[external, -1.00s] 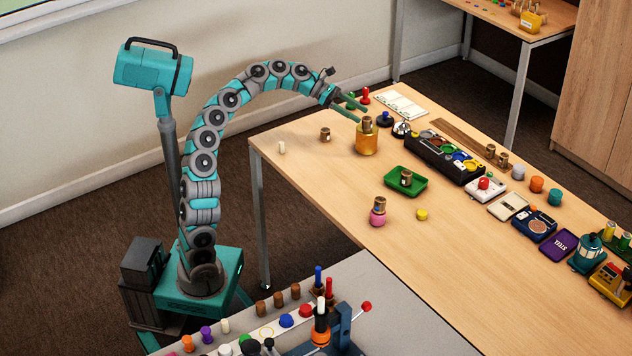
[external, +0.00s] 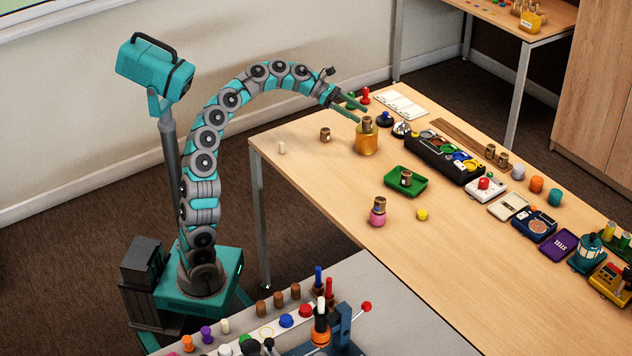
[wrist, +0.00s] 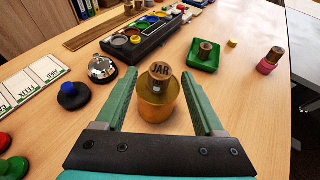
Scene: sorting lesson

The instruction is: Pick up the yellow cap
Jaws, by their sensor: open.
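The small yellow cap (external: 422,214) lies on the bare wooden table, right of the pink cap with a brown piece on it; it also shows small at the upper right of the wrist view (wrist: 232,43). My gripper (external: 361,114) is open and empty near the table's far left part, well away from the yellow cap.
The green tray (external: 388,177) with a brown piece stands between the jar (external: 367,142) and the yellow cap. The pink cap (external: 377,219) is close to the yellow cap. A black sorting tray (external: 428,152) and a bell (external: 401,129) stand behind. The table right of the yellow cap is clear.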

